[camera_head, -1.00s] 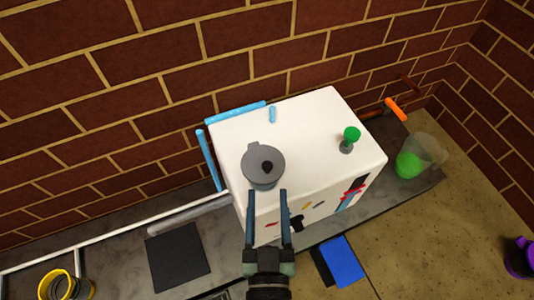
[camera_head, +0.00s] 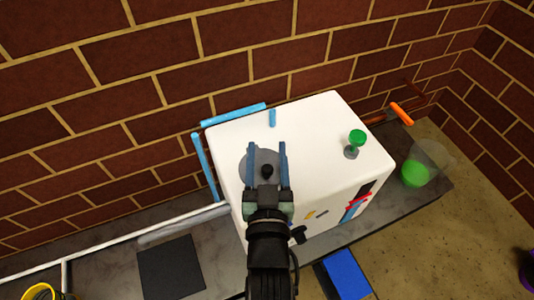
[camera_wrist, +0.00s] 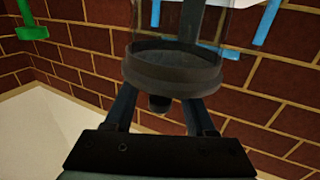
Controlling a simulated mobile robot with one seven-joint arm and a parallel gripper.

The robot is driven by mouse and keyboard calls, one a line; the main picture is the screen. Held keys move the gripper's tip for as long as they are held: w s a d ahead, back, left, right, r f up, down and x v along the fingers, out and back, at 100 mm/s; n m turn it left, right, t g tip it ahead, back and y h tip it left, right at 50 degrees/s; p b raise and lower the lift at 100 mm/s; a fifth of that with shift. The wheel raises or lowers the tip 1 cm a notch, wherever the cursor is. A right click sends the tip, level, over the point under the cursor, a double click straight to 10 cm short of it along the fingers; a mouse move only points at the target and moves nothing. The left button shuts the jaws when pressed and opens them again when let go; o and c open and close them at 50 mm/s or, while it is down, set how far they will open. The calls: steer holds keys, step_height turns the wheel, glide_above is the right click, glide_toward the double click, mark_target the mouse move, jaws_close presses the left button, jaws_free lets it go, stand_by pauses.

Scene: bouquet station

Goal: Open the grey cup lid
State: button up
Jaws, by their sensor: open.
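The grey cup lid (camera_head: 262,160) is round with a dark knob (camera_head: 267,171) on top, and sits on the white box near its left side. In the wrist view its rim (camera_wrist: 175,72) and knob (camera_wrist: 158,104) appear close in front of me, with the cup wall looking see-through. My gripper (camera_head: 267,148) is open, its two blue-grey fingers on either side of the knob as seen from above. In the wrist view the knob shows between the fingers. I cannot tell whether the fingers touch the lid. My gripper hides the lid's near edge.
The white box (camera_head: 310,130) carries a green-topped knob (camera_head: 357,138) right of the lid. Light blue bars (camera_head: 235,114) lie along its back and left edges. A clear cup with green contents (camera_head: 415,174) stands to the right. The brick wall rises close behind.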

jaws_close()
stand_by(1.4)
